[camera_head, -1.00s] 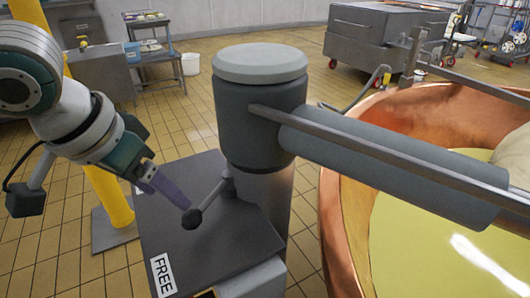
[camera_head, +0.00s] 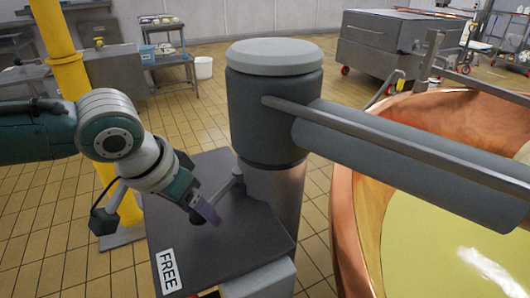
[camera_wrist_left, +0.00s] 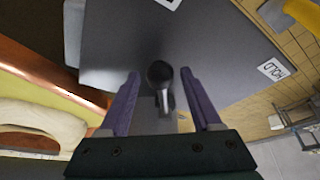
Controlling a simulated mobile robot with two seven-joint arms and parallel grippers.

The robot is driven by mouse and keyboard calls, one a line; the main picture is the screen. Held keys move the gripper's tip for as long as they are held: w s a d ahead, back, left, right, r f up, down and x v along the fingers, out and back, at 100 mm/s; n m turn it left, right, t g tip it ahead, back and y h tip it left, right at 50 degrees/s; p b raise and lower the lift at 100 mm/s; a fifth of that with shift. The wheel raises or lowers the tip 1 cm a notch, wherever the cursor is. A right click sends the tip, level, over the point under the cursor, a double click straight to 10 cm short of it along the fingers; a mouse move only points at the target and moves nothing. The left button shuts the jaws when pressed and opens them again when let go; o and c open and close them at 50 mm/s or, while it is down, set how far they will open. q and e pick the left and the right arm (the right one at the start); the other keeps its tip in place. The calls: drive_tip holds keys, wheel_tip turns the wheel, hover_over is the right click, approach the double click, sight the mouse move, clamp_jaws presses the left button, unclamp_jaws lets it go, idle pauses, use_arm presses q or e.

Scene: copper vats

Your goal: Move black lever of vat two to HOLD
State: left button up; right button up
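The black lever (camera_head: 229,187) stands out from the base of the grey column, over the dark plate. In the head view its ball end is hidden by my left gripper (camera_head: 209,213). In the left wrist view the black ball of the lever (camera_wrist_left: 160,72) shows between the two purple fingers of my left gripper (camera_wrist_left: 161,74). The fingers are apart, with a visible gap on each side of the ball. A white HOLD label (camera_wrist_left: 277,69) lies on the plate at the right of the wrist view. A FREE label (camera_head: 168,270) is on the plate's near left corner. My right gripper is not in view.
The grey column (camera_head: 273,110) carries a thick arm (camera_head: 400,155) over the copper vat (camera_head: 350,225) at the right. A yellow post (camera_head: 70,80) stands behind my left arm. Tiled floor is open beyond the plate (camera_head: 220,250).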

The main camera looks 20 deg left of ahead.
use_arm(q)
clamp_jaws()
idle(0.3)
idle(0.9)
